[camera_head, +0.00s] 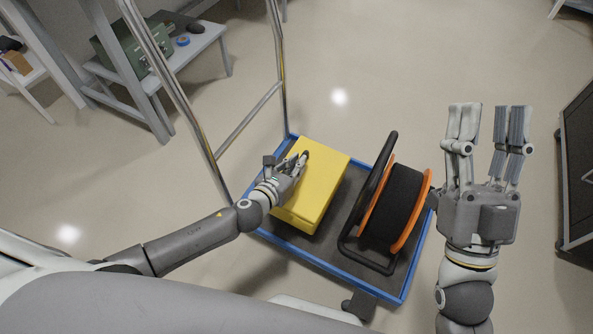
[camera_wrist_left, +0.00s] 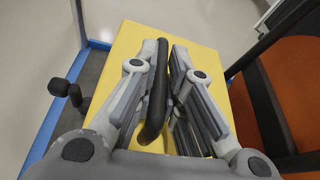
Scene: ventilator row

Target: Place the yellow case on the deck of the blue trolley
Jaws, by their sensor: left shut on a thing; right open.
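The yellow case (camera_head: 322,184) is over the left part of the blue trolley (camera_head: 325,265), beside the reel. I cannot tell whether it rests on the dark deck or hangs just above it. My left gripper (camera_head: 300,160) is at the top of the case, shut on its black handle (camera_wrist_left: 156,95). The case (camera_wrist_left: 205,60) fills the middle of the left wrist view, with the gripper fingers (camera_wrist_left: 160,75) on both sides of the handle. My right gripper (camera_head: 490,125) is open and empty, to the right of the trolley, fingers pointing away.
A cable reel (camera_head: 395,205) with orange flanges and a black frame takes up the right part of the deck. The trolley's metal push handle (camera_head: 245,125) rises at the left. A grey table (camera_head: 195,45) with a green box (camera_head: 125,45) stands back left. A dark cabinet (camera_head: 578,170) is at right.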

